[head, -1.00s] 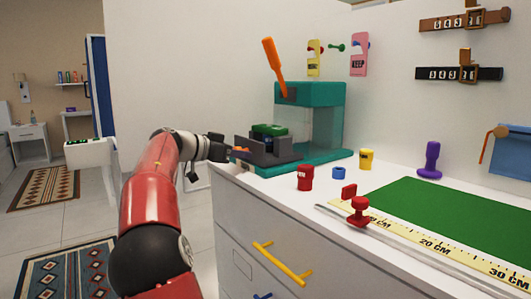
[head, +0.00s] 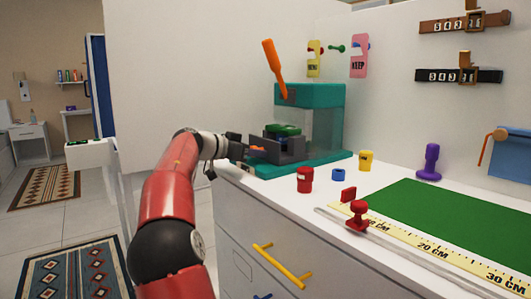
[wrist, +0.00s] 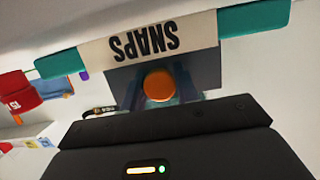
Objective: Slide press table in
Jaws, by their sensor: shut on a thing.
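The teal press (head: 310,95) stands at the back left of the white counter, with an orange lever (head: 274,68) tilted up on top. Its dark grey press table (head: 290,150) sits low at the front, partly out of the frame, with a green block (head: 283,130) on it. An orange knob (head: 257,149) is on the table's near side. My gripper (head: 243,152) is shut on this knob. In the wrist view the round orange knob (wrist: 158,86) shows end-on, below an upside-down "SNAPS" label (wrist: 145,42). The finger contact is mostly hidden.
A red container (head: 305,180), a blue ring (head: 338,175) and a yellow container (head: 366,160) stand to the right of the press. Farther right are a purple stamp (head: 429,165) and a green mat (head: 450,215).

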